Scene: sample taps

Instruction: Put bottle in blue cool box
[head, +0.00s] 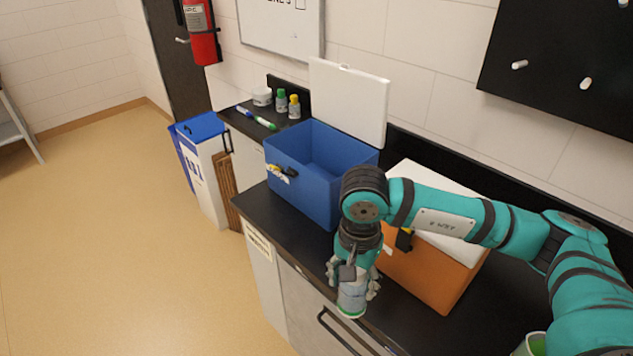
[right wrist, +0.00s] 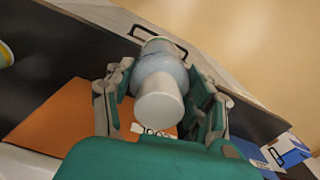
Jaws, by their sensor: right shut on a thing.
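My right gripper (head: 353,284) is shut on a bottle (head: 351,299). The bottle has a pale blue-grey body and a green band at its lower end. In the right wrist view the bottle (right wrist: 160,85) sits between both fingers, its round whitish end towards the camera. The gripper points down at the counter's front edge, in front of the orange box. The blue cool box (head: 306,191) stands to the left and farther back on the counter. Its white lid (head: 347,100) is raised at the back, and the visible inside looks empty. My left gripper is not in view.
An orange cool box (head: 428,272) with a white lid on stands beside the blue one, partly behind my right arm. Small bottles (head: 288,104), a white tub (head: 262,96) and markers (head: 256,118) are at the counter's far left. A green-and-white container (head: 535,345) shows at the bottom right.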

